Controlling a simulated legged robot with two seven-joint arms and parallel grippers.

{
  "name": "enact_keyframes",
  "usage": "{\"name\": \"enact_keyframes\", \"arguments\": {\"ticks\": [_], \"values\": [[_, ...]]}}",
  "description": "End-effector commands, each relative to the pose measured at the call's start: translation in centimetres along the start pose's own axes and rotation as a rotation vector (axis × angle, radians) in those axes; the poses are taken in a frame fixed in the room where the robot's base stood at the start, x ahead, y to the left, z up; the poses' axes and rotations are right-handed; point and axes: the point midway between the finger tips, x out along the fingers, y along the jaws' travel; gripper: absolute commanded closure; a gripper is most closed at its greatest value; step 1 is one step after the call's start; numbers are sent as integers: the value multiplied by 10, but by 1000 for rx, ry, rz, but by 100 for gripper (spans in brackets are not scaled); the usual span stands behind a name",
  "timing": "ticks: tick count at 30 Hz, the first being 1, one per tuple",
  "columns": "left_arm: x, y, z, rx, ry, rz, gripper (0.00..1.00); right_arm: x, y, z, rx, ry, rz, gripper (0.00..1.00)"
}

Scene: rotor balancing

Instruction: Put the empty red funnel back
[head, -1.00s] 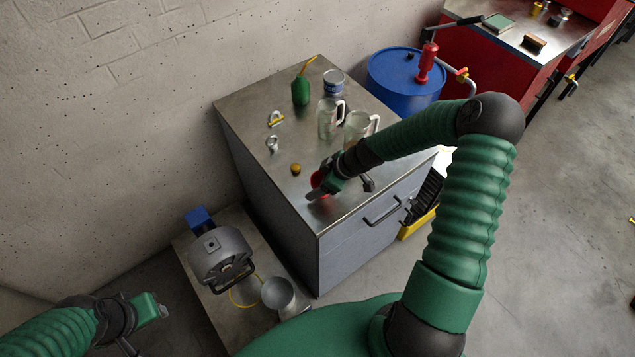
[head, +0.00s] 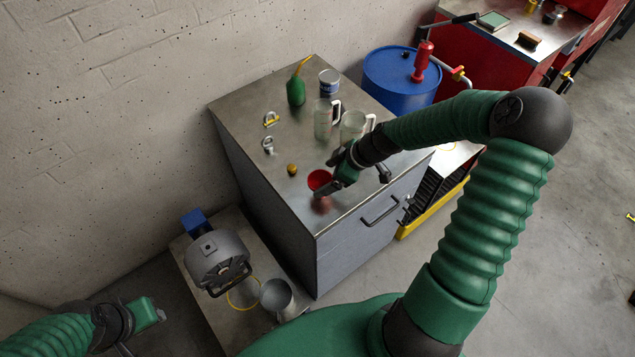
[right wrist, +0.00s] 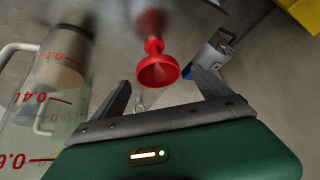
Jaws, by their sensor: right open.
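The red funnel (head: 319,178) is at the front part of the metal cabinet top (head: 240,115), mouth up, with its blurred red reflection below it. In the right wrist view the funnel (right wrist: 157,70) is upright, with its spout end meeting the reflection. I see nothing in its mouth. My right gripper (head: 336,188) is open beside the funnel. In the right wrist view its two fingers (right wrist: 164,92) are spread, with the funnel beyond the gap and apart from them. My left gripper (head: 160,313) is at lower left, away from the cabinet; its jaws are unclear.
Two clear jugs (head: 325,118) (head: 353,127) stand close behind my right gripper. A green oil can (head: 296,91), a tin (head: 329,82), a small brass piece (head: 292,169) and metal fittings (head: 268,145) share the top. A grey machine (head: 218,262) and metal cup (head: 276,296) stand lower left.

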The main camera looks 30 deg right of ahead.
Motion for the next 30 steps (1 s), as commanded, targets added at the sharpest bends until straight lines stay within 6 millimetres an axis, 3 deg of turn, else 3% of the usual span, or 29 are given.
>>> {"name": "enact_keyframes", "arguments": {"ticks": [3, 6, 10, 16, 21, 25, 30], "values": [[1, 0, 0, 0, 0, 0, 64, -27, 0, 0, 0, -2, 5, 13], [0, 0, 0, 0, 0, 0, 64, -40, 0, 0, 1, -1, 2, 13], [0, 0, 0, -1, 0, 0, 64, -40, -11, -1, 16, -34, -17, 13], [0, 0, 0, 0, 0, 0, 64, -25, -81, 2, 163, -269, -18, 13], [0, 0, 0, 0, 0, 0, 64, -41, -136, -2, 370, -384, 134, 13], [0, 0, 0, -1, 0, 0, 64, -55, -166, -9, 521, -360, 222, 13], [0, 0, 0, -1, 0, 0, 64, -61, -180, -12, 621, -329, 254, 13]]}}
